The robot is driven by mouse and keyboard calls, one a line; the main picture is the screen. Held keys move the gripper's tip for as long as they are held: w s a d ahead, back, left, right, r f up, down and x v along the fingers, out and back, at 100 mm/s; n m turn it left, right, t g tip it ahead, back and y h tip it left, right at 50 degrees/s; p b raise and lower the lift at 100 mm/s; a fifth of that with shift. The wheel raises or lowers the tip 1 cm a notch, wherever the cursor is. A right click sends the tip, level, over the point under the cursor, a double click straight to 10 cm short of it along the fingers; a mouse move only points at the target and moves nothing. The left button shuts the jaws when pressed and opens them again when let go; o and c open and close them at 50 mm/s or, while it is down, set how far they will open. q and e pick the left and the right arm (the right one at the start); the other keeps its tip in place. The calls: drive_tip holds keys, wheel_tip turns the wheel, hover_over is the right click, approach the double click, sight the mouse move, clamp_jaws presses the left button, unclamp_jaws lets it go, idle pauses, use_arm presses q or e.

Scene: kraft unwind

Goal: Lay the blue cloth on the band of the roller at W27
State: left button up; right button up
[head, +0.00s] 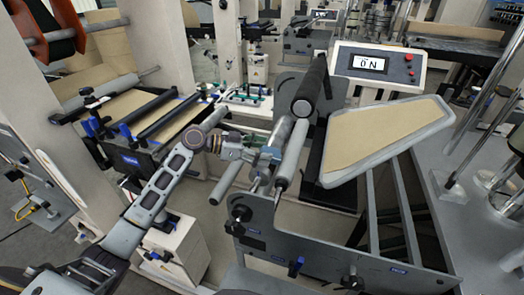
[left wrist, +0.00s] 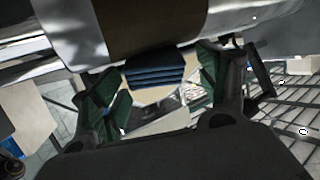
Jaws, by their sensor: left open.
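My left gripper (head: 262,157) is among the rollers of the grey machine in the head view. In the left wrist view its green-padded fingers (left wrist: 158,76) are open and spread. The blue cloth (left wrist: 155,67), a folded stack, shows between the fingertips, with a gap on each side. It appears close against the brown band (left wrist: 150,27) around a pale roller (left wrist: 75,32); whether it rests on the band I cannot tell. In the head view the fingers and rollers largely hide the cloth and band. No W27 label is readable. My right gripper is not in view.
A tan, grey-rimmed panel (head: 385,137) and a black roller (head: 308,88) stand right of the gripper. A side plate (head: 320,245) stands in front. Another roller machine (head: 135,110) is at left.

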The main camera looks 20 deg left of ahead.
use_arm(q)
drive_tip(key=b+v, duration=0.2)
drive_tip(key=v, duration=1)
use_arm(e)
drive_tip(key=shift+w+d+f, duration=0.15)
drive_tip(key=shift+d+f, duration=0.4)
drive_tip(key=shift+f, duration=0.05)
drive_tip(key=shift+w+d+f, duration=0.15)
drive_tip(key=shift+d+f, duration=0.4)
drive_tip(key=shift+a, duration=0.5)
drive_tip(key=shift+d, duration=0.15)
